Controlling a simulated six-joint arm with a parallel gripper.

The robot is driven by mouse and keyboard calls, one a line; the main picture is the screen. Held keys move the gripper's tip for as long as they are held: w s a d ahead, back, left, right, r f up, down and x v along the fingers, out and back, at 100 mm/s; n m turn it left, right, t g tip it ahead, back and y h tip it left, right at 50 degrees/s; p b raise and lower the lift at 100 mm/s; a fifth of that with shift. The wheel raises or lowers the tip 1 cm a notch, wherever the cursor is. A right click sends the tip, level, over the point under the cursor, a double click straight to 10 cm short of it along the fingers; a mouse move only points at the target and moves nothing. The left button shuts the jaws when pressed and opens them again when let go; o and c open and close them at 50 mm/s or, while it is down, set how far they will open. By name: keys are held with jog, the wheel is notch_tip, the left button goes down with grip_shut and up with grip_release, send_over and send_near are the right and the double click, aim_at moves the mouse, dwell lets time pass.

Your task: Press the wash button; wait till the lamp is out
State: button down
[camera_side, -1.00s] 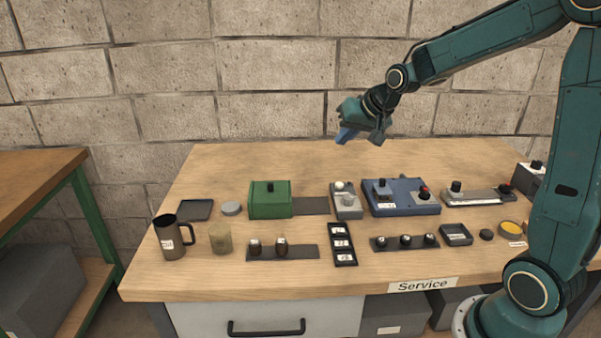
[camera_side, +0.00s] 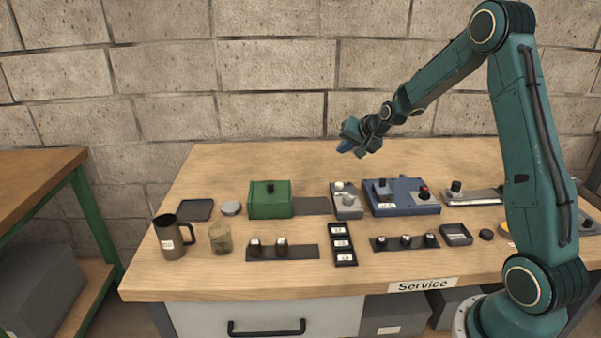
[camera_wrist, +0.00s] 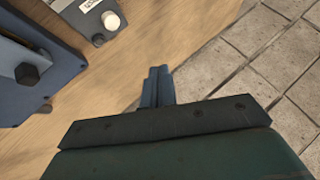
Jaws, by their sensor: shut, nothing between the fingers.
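My gripper (camera_side: 345,148) is shut and empty, in the air above the back of the bench. Its blue fingers (camera_wrist: 158,86) are together in the wrist view. A small grey box (camera_side: 346,211) stands in front of and below it, with a pale round cap and a grey knob on top; it also shows at the wrist view's top edge (camera_wrist: 87,6). A blue unit (camera_side: 405,207) beside it carries a black-topped post and a red button (camera_side: 424,192). I cannot read which control is the wash button, nor tell which part is the lamp or whether it is lit.
A green box (camera_side: 270,203) stands left of the grey box. A mug (camera_side: 170,240), a jar (camera_side: 220,240), a rack with dark pieces (camera_side: 300,252) and a three-part tray (camera_side: 342,244) stand nearer the front. The bench's back strip is clear below my gripper.

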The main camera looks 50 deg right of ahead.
aim_at(342, 185)
jog(key=shift+f, duration=0.1)
dwell(0.3)
jog(key=shift+f, duration=4.3)
jog(key=shift+f, duration=0.9)
jog(key=shift+r, duration=0.1)
dwell(0.4)
jog(key=shift+r, duration=0.8)
jog(key=shift+r, duration=0.15)
jog(key=shift+r, duration=2.4)
